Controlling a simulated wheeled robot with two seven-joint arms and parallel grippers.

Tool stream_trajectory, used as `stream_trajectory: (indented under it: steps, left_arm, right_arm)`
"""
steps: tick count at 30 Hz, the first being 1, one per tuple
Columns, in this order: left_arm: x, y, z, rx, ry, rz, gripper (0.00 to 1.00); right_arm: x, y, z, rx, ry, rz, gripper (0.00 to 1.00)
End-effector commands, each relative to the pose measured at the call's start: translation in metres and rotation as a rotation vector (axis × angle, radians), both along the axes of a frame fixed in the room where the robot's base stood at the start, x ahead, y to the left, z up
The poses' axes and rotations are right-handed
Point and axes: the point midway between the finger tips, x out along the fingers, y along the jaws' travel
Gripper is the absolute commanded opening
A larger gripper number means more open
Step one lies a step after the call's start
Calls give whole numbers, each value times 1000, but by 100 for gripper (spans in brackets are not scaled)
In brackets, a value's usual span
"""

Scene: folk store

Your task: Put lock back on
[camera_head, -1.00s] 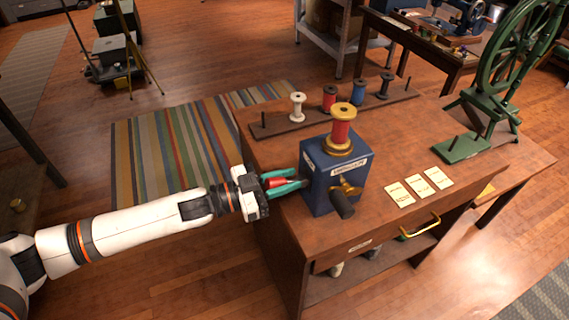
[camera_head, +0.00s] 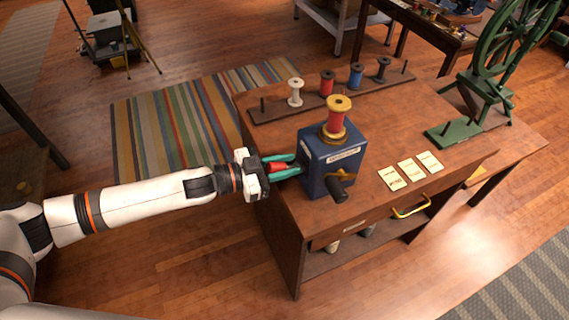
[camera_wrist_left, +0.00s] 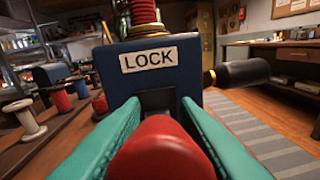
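A dark blue box (camera_head: 318,172) stands on the wooden cabinet and carries a yellow and red spool (camera_head: 338,118) on top. In the left wrist view its face has a white "LOCK" label (camera_wrist_left: 149,60) above a dark slot (camera_wrist_left: 157,99). My left gripper (camera_head: 287,166) is at the box's left face, its teal fingers closed around a rounded red piece, apparently the lock (camera_wrist_left: 163,150). The red piece lies in front of the slot; its far end is hidden, so I cannot tell whether it enters. My right gripper is not in view.
A black-handled crank (camera_head: 337,187) sticks out of the box's front. Behind is a rack (camera_head: 311,105) with several spools.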

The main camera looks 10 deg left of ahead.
Motion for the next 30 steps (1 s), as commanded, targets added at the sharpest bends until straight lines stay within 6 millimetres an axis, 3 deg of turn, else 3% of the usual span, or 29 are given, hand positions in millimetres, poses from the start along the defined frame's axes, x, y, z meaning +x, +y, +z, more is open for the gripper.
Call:
stream_trajectory:
  steps: [1,3,14,30]
  left_arm:
    - [0,0,0,0,0,0,36]
    - [0,0,0,-1,0,0,47]
    - [-2,5,0,0,-1,1,47]
    - [-47,93,10,2,1,2,47]
  right_arm:
    - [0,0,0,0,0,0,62]
    - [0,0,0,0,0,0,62]
    - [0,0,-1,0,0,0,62]
    - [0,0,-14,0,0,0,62]
